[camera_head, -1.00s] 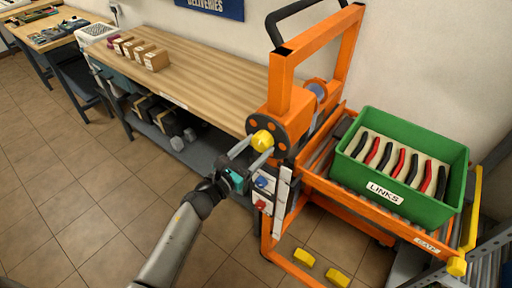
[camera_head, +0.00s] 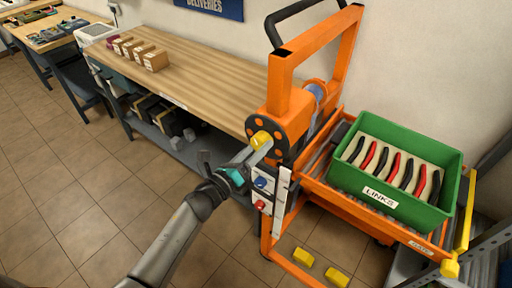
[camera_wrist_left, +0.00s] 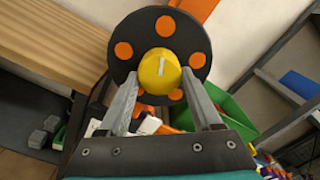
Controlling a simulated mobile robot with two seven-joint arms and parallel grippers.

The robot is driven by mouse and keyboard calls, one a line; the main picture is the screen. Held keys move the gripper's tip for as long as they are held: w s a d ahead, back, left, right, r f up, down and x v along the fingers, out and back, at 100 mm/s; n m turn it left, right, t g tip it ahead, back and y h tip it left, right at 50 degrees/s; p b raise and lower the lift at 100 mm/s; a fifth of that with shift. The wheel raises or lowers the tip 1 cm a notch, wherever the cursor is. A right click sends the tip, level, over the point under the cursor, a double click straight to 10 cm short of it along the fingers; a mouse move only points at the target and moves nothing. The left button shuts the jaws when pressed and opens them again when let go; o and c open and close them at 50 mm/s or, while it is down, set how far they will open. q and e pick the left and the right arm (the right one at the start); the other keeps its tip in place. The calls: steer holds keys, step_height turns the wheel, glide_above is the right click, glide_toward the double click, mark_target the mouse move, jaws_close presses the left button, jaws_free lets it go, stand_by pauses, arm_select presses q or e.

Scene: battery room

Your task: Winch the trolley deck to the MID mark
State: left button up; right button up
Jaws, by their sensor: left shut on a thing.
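The orange trolley (camera_head: 290,99) stands at the end of the workbench. Its winch has a black disc with orange spots (camera_wrist_left: 123,50) and a yellow knob (camera_wrist_left: 160,72) at the centre, bearing a white line tilted slightly right of upright. My left gripper (camera_head: 260,145) is shut on the yellow knob, one finger on each side. The roller deck (camera_head: 398,229) carries a green bin labelled LINKS (camera_head: 420,212), holding several red and black links. A pale strip (camera_head: 282,190) runs down the trolley's near post; its marks are too small to read. My right gripper is not in view.
A control panel with a blue button (camera_head: 260,182) and a red button (camera_head: 259,205) sits just below my left gripper. The wooden workbench (camera_head: 200,75) holds several small boxes. Yellow blocks (camera_head: 336,277) lie by the trolley's base. Tiled floor is open at left.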

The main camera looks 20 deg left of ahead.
arm_select(q)
steer(key=n+p, duration=0.1)
steer(key=n, duration=0.3)
steer(key=shift+n, duration=0.3)
steer(key=n, duration=0.3)
steer(key=shift+d+r+n+p, duration=0.1)
steer(key=shift+n+p, duration=0.2)
steer(key=shift+p, duration=0.1)
steer(key=n+p, duration=0.1)
steer(key=n, duration=0.2)
steer(key=shift+r+n, duration=0.1)
steer(key=shift+n, duration=0.2)
steer(key=n+p, duration=0.1)
steer(key=n, duration=0.3)
steer(key=shift+n, duration=0.3)
steer(key=n+p, duration=0.1)
steer(key=n, duration=0.2)
steer(key=shift+r+n, duration=0.1)
steer(key=shift+n, duration=0.2)
steer(key=n, duration=0.3)
steer(key=shift+n, duration=0.3)
steer(key=n, duration=0.3)
steer(key=shift+a+n+p, duration=0.2)
steer(key=shift+n+p, duration=0.1)
steer(key=shift+p, duration=0.05)
steer(key=shift+n, duration=2.1)
